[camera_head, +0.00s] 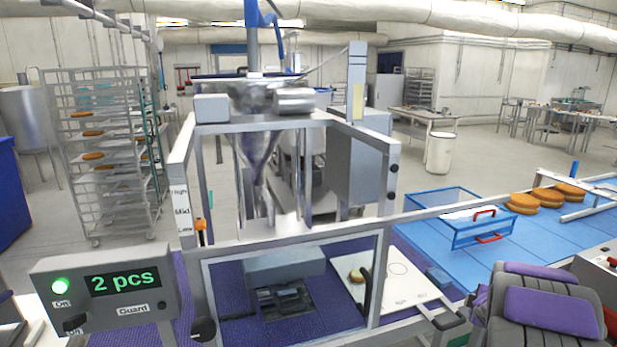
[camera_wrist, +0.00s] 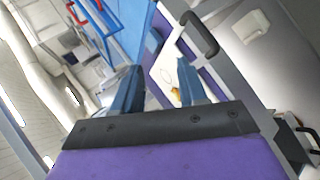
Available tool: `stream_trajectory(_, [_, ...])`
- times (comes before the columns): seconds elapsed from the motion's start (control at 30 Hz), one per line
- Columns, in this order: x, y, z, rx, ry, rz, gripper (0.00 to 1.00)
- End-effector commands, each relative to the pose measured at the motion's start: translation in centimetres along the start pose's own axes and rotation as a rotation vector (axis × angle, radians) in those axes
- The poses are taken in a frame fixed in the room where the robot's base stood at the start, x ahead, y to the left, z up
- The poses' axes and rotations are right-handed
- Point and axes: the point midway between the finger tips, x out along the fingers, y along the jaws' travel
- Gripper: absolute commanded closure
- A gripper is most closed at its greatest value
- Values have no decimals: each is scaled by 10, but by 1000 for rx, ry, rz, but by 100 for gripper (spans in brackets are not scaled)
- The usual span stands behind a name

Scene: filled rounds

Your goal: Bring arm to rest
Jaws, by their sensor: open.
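My arm (camera_head: 548,312), with dark grey and purple padding, shows at the lower right of the head view, in front of the blue conveyor. In the wrist view my gripper (camera_wrist: 160,82) has its two blue fingers apart, and I see nothing held between them. A purple and dark link of mine fills the bottom of that view. The fingers cannot be made out clearly in the head view.
A filling machine (camera_head: 290,195) with a steel funnel stands ahead. A control box (camera_head: 105,295) reads "2 pcs" with a green light. A white board (camera_head: 405,285) holds a filled round (camera_head: 357,275). Orange-brown rounds (camera_head: 540,198) sit by a blue-framed guard (camera_head: 480,230) on the conveyor.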

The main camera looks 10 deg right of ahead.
Motion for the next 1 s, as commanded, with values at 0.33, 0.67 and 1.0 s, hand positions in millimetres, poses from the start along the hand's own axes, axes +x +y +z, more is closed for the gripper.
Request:
stream_trajectory(0.33, [-121, -47, -68, 336, -209, -180, 58])
stream_trajectory(0.67, [-261, -154, -118, 607, -377, -453, 58])
stream_trajectory(1.0, [-411, -277, -131, 704, -564, -786, 58])
